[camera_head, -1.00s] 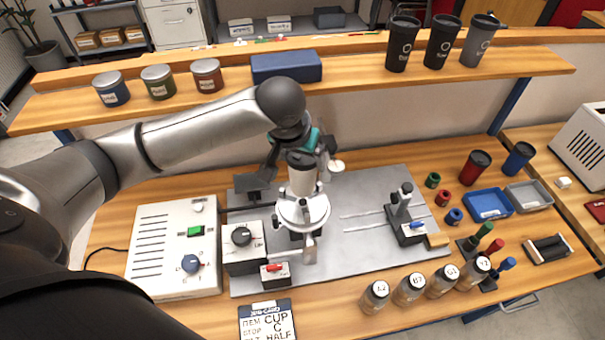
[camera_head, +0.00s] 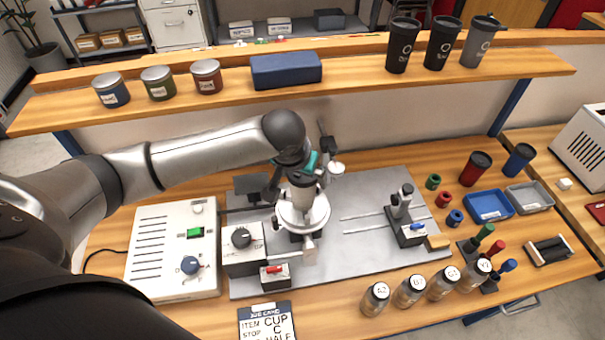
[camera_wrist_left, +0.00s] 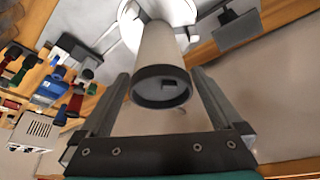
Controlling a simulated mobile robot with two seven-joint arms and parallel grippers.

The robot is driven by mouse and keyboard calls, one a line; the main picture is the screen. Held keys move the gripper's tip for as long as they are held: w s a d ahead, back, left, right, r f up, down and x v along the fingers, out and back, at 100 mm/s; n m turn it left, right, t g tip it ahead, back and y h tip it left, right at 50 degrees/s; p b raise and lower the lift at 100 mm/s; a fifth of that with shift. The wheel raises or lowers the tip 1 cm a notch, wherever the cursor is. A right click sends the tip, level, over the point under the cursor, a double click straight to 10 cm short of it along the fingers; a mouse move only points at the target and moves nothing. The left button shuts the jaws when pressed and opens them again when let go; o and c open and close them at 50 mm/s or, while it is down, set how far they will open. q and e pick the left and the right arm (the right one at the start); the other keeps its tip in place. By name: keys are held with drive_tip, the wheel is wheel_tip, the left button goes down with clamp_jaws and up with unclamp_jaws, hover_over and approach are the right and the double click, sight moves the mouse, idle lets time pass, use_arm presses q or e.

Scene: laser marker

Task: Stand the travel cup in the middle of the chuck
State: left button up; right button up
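The travel cup (camera_head: 303,195), pale with a dark lid, stands upright over the middle of the round white chuck (camera_head: 320,217). My left gripper (camera_head: 298,187) reaches down to it from above. My right gripper is not in view.
A control box (camera_head: 172,250) stands left of the chuck, and a small box with a dial (camera_head: 241,240) is closer. A job card (camera_head: 266,322) lies in front. A slide post (camera_head: 401,205) and bottles (camera_head: 410,290) are to the right. The grey plate (camera_head: 360,195) has free room.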

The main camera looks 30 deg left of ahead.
use_arm(q)
drive_tip(key=p+v, duration=0.1)
drive_tip(key=v, duration=1.1)
drive_tip(key=shift+r, duration=0.2)
